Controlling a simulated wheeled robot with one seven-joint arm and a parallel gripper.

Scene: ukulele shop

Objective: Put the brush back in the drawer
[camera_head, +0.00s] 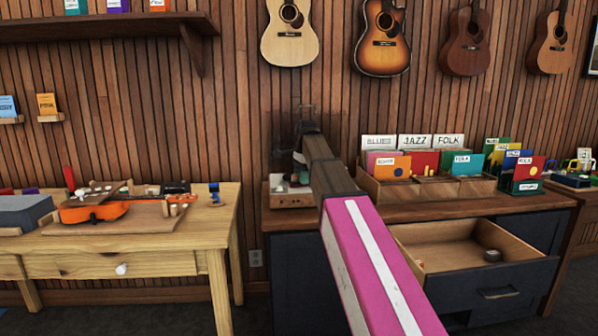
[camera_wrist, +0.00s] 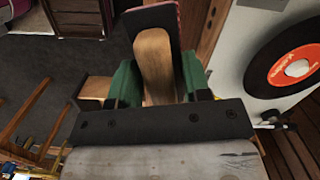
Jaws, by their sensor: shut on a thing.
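My gripper (camera_wrist: 157,82) is shut on the brush, with a green finger on each side. The brush shows a light wooden body (camera_wrist: 153,60) and a dark, flat part with a reddish edge. In the head view my arm reaches over the counter's left part, and the brush cannot be made out there. The drawer (camera_head: 425,258) stands open at the counter's front, to the right of my arm. A small round dark item (camera_head: 492,255) lies in its right part, and my arm hides its left edge.
Record bins (camera_head: 425,185) stand on the wooden counter (camera_head: 400,212). A small wooden box (camera_head: 287,197) is at its left end. A workbench (camera_head: 130,235) with an orange ukulele (camera_head: 93,211) stands to the left. A black record with an orange label (camera_wrist: 296,67) shows in the wrist view.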

